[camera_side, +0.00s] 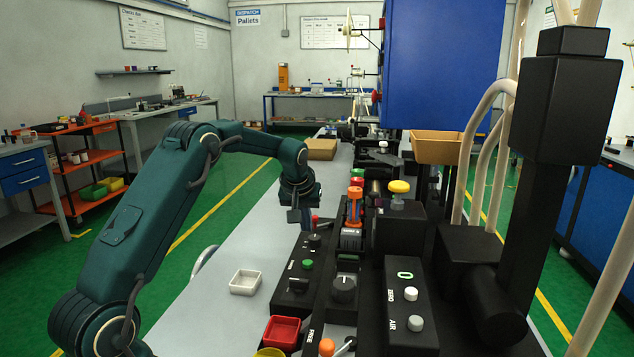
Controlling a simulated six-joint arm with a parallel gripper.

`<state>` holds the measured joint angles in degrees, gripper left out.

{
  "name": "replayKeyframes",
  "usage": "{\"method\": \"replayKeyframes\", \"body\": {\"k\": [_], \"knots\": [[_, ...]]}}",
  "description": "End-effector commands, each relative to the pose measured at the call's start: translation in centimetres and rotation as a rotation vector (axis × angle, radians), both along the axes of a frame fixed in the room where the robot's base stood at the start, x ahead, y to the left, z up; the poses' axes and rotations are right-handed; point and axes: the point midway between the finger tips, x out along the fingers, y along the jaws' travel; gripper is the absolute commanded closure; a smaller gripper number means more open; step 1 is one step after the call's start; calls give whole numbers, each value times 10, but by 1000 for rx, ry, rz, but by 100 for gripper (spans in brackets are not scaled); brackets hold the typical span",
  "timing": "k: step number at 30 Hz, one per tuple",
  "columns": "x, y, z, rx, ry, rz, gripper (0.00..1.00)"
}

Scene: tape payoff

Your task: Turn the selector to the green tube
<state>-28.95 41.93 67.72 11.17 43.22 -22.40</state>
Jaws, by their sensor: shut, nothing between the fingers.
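My gripper (296,215) hangs shut and empty at the end of my green arm, above the rear left part of the black control panels. A smaller black knob (299,286) sits on the left panel. I cannot tell which knob is the selector, nor read where either points. No green tube can be made out clearly; pale tubes (480,150) curve at the right.
A red-tipped lever (315,220) stands close to my gripper. An orange device (354,205) and a yellow knob (399,187) rise behind the panels. A white tray (245,282) and a red tray (282,332) lie near the front. The grey bench at left is mostly clear.

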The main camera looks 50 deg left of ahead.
Motion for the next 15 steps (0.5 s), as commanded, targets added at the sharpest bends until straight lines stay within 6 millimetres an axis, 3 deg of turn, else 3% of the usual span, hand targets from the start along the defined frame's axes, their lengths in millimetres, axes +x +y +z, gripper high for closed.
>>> {"method": "replayKeyframes", "body": {"k": [6, 15], "knots": [[0, -1, -28, -2, 2, -1, 100], [0, 0, -44, 0, 0, -1, 100]]}}
